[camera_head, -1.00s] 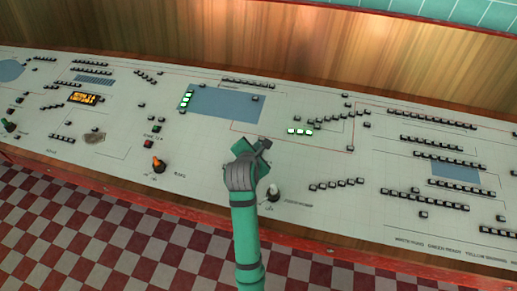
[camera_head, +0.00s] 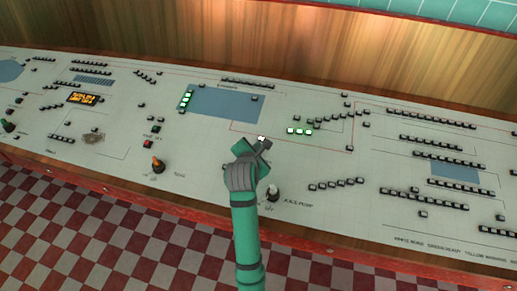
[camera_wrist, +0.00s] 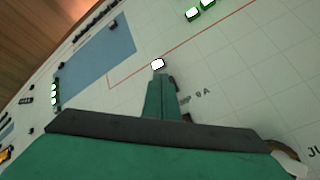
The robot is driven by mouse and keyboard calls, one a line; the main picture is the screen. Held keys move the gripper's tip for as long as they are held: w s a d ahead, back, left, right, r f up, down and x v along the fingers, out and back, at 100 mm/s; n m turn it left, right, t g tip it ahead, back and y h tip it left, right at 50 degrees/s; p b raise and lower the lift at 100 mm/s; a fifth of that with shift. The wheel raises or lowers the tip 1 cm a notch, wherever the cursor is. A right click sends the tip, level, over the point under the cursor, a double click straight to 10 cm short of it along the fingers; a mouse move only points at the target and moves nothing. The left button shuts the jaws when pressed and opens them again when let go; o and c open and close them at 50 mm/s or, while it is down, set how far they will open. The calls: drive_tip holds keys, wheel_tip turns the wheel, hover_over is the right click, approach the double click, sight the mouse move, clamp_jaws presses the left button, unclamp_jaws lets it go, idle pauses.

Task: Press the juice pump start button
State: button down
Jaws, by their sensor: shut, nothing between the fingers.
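My gripper (camera_head: 265,146) is shut and empty over the control panel (camera_head: 215,150). Its fingertips are right by a small button (camera_head: 261,138) that glows white. In the wrist view the lit button (camera_wrist: 157,64) shows just beyond the shut fingertips (camera_wrist: 160,76); I cannot tell whether they touch it. A label ending in "P 9A" and small dark pieces (camera_wrist: 186,117) lie beside the fingers, partly hidden. A lever with a pale knob (camera_head: 272,193) stands just right of my arm, beside a label that seems to read "JUICE PUMP".
Green lit buttons (camera_head: 299,131) lie to the right of the gripper. A blue panel area (camera_head: 228,104) is behind it. An orange-knobbed lever (camera_head: 158,163) stands up at the left, near a red button (camera_head: 148,143) and a green one (camera_head: 155,129). A wooden wall (camera_head: 300,50) rises behind.

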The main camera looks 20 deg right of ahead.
drive_tip(key=shift+s+a+r, duration=0.1)
drive_tip(key=shift+a+r, duration=0.05)
drive_tip(key=shift+r, duration=0.45)
drive_tip(key=r, duration=0.5)
drive_tip(key=shift+s+a, duration=0.3)
drive_tip(key=shift+s, duration=0.1)
drive_tip(key=shift+d, duration=0.1)
idle(0.4)
drive_tip(key=shift+f, duration=0.1)
